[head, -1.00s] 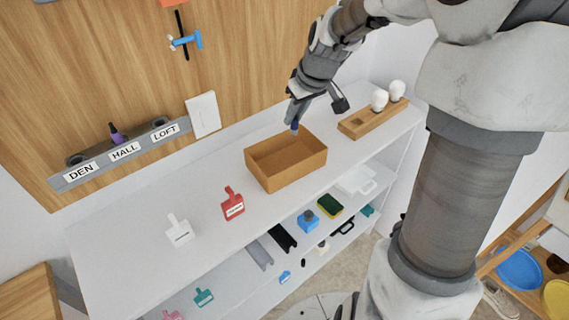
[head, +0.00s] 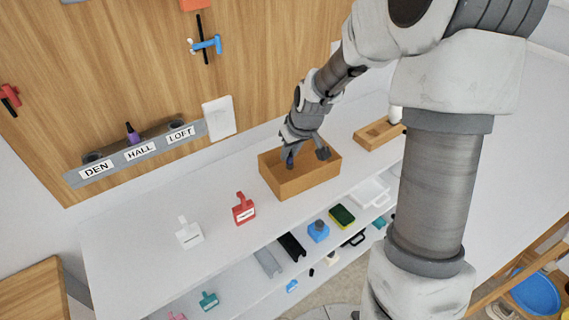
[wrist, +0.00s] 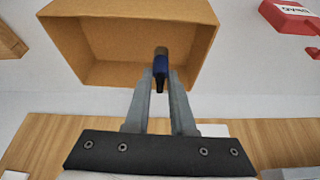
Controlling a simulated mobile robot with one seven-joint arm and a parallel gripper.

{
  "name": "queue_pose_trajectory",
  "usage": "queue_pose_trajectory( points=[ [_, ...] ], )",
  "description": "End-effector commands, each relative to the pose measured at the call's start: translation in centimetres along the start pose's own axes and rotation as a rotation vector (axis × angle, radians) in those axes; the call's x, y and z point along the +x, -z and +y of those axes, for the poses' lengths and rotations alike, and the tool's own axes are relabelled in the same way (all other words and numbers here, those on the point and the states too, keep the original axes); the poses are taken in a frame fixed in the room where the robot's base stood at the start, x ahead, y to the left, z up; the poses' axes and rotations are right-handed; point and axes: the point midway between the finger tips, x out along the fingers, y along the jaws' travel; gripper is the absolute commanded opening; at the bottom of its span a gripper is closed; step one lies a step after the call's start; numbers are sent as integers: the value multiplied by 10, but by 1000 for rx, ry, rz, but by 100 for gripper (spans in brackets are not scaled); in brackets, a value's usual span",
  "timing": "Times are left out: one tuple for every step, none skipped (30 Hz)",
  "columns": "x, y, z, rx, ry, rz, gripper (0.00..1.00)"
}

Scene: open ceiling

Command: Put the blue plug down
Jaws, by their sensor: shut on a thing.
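My gripper (head: 304,155) is shut on the blue plug (wrist: 160,72), which shows between the fingertips in the wrist view. The plug has a dark blue body and a grey-brown end pointing away from the fingers. In the head view the gripper points down at the open brown box (head: 305,183) on the white shelf top, with its fingers over the opening. In the wrist view the box (wrist: 80,50) opens toward me and looks empty. In the head view the plug is mostly hidden by the fingers, so its height above the box floor is unclear.
A red tag (head: 243,209) and a white tag (head: 189,233) stand left of the box. A wooden holder (head: 378,133) is to its right. Behind, a grey strip (head: 140,152) labelled DEN, HALL, LOFT carries a purple plug (head: 132,133). The shelf top left of the box has free room.

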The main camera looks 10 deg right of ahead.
Motion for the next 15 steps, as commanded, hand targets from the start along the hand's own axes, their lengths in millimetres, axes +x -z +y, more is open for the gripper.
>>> queue_pose_trajectory(
  points=[
    [5,3,-4,-3,2,-2,0],
    [8,4,-6,-3,1,-1,0],
    [10,6,-8,-2,1,0,0],
    [11,7,-9,-2,0,0,0],
    [12,7,-10,-3,0,1,0],
    [13,8,-10,-2,-1,1,0],
    [15,7,-10,-1,-1,0,0],
    [18,6,-10,0,0,-1,0],
    [23,4,-11,1,0,-3,0],
    [27,2,-11,1,1,-3,0],
    [32,0,-11,1,1,-4,0],
    [37,-3,-11,1,2,-4,0],
    [41,-4,-11,1,1,-3,0],
    [44,-6,-11,1,2,-4,0],
    [48,-7,-11,1,1,-3,0]
  ],
)
